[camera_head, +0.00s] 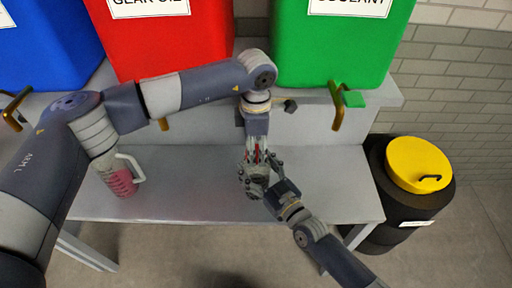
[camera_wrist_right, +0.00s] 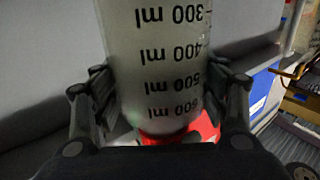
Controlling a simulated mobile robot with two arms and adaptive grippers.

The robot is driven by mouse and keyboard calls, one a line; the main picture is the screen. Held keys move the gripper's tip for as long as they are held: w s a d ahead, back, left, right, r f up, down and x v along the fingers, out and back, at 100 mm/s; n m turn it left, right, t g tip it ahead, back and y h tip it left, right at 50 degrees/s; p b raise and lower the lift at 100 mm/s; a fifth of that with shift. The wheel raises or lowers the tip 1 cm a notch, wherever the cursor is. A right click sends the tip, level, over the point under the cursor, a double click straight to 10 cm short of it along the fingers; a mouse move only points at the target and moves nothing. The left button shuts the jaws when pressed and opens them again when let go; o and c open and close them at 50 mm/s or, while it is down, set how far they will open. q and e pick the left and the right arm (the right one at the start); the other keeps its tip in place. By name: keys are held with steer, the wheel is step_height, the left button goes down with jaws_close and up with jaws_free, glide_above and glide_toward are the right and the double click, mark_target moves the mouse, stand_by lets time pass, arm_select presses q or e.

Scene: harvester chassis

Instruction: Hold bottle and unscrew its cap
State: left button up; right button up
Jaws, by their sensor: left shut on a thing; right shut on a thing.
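The bottle (camera_wrist_right: 155,50) is clear, with black volume marks that read upside down in the right wrist view. Its red cap (camera_wrist_right: 205,127) shows at the 600 ml end, partly hidden by my right gripper. My right gripper (camera_wrist_right: 160,95) has a finger on each side of the bottle and is shut on it. In the head view, my left gripper (camera_head: 256,172) points down from above, shut at the cap end and meeting my right gripper (camera_head: 266,186). The two grippers hide nearly all of the bottle in the head view.
A grey bench (camera_head: 190,207) lies below the grippers. A jug with pink liquid (camera_head: 121,182) stands on it at the left. Blue (camera_head: 45,45), red (camera_head: 170,50) and green (camera_head: 335,55) containers with taps stand behind. A black drum with a yellow lid (camera_head: 418,165) is at the right.

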arm_select(q)
steer(key=n, duration=0.5)
steer(key=shift+n, duration=0.4)
steer(key=n, duration=0.5)
steer(key=shift+n, duration=0.3)
steer(key=o, duration=1.2)
steer(key=shift+r, duration=0.15)
